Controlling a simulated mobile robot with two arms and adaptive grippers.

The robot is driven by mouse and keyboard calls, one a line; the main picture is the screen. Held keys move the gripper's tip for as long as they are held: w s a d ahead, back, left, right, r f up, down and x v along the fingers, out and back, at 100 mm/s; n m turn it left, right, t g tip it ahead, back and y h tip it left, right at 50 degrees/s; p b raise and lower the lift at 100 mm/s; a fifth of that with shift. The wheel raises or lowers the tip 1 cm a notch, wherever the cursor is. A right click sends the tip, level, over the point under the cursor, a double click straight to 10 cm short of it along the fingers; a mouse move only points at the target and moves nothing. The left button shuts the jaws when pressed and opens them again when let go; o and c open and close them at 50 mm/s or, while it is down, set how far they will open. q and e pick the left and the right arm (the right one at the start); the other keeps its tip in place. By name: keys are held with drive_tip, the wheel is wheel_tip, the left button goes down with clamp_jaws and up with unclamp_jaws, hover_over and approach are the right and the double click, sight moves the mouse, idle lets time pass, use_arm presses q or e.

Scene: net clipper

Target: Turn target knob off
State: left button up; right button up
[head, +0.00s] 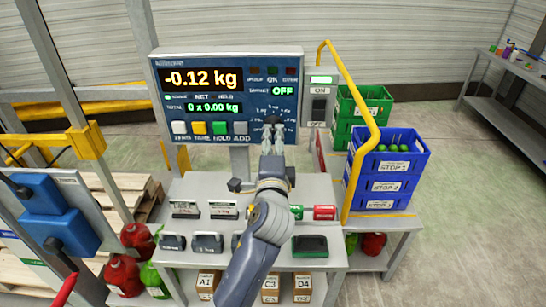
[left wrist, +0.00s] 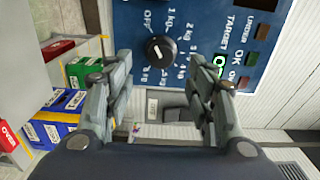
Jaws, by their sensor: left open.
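The blue scale panel (head: 225,70) stands behind the table in the head view, reading -0.12 kg, with OFF in green beside the target label. The black round target knob (left wrist: 159,49) shows in the left wrist view, with OFF and several kg marks around it. Which mark it points to is hard to tell. My left gripper (head: 272,124) is in front of the panel's lower right and hides most of the knob in the head view. In the left wrist view my left gripper (left wrist: 162,78) is open and empty, its fingers apart with the knob between and beyond them.
A grey box (head: 319,95) with a green light adjoins the panel's right. A yellow rail (head: 365,120) and blue crates (head: 388,165) stand right. The grey table (head: 315,190) holds several small items.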

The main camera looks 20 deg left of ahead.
use_arm(q)
drive_tip(key=v, duration=0.6)
drive_tip(key=shift+s, duration=0.3)
drive_tip(key=shift+r, duration=0.1)
drive_tip(key=s+a+f+n+g+h, duration=0.1)
drive_tip(key=s+a+f+n+g, duration=0.25)
drive_tip(key=s+f, duration=0.4)
drive_tip(key=s+a+f+n+g+h, duration=0.15)
drive_tip(key=s+f+n+g, duration=0.3)
drive_tip(key=f, duration=0.65)
drive_tip(key=s+f+n+g+h, duration=0.1)
drive_tip(key=s+f+n+g, duration=0.15)
drive_tip(key=s+f, duration=0.45)
drive_tip(key=s+f+n+g+h, duration=0.2)
drive_tip(key=s+f+g, duration=0.15)
drive_tip(key=s, duration=0.75)
wheel_tip(320, 180, down, 30)
drive_tip(key=s+g+b, duration=0.1)
drive_tip(key=s+b, duration=0.1)
drive_tip(key=b, duration=0.2)
drive_tip(key=s+a+f+g+b, duration=0.1)
drive_tip(key=s+a+f+b, duration=0.1)
drive_tip(key=s+f, duration=1.4)
wheel_tip(320, 180, down, 2)
drive_tip(key=shift+s+b, duration=0.25)
drive_tip(key=shift+b, duration=0.5)
